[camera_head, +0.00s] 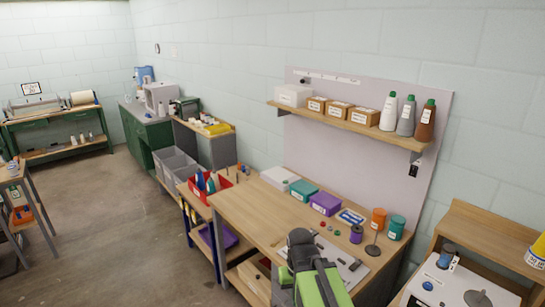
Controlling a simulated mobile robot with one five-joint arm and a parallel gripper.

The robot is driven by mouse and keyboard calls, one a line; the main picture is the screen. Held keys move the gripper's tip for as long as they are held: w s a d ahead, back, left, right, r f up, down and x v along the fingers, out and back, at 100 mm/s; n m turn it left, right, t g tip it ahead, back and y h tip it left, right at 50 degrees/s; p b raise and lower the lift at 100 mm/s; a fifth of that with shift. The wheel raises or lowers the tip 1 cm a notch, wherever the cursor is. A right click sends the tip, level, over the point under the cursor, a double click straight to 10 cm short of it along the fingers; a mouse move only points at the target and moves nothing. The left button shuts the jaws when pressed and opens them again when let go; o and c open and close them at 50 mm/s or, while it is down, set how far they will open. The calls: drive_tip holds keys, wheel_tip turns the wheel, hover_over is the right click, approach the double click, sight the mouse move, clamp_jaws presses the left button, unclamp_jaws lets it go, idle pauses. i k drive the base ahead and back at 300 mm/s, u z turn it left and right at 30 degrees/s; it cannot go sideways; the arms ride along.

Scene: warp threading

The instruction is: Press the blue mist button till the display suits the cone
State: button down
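A white machine (432,296) stands at the lower right, cut off by the bottom edge. It has a small blue round part (428,286) on its top, which may be the blue mist button. A blue and grey cylinder stands at its back. I cannot make out a display or any reading. A yellow cone or spool (537,252) with a white label, cut off by the right edge, sits on the wooden shelf beside the machine; its print is not legible. Green and dark parts of my arm show at the bottom centre; no gripper fingers can be made out.
A wooden workbench (238,208) holds purple and teal boxes, orange and teal jars and small tools. A wall shelf (350,125) above carries boxes and bottles. Grey bins and a red bin stand further left. The concrete floor (105,210) at left is open.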

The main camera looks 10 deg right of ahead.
sight(427, 284)
drive_tip(key=z, duration=4.95)
drive_tip(key=i, duration=0.05)
drive_tip(key=u, duration=3.55)
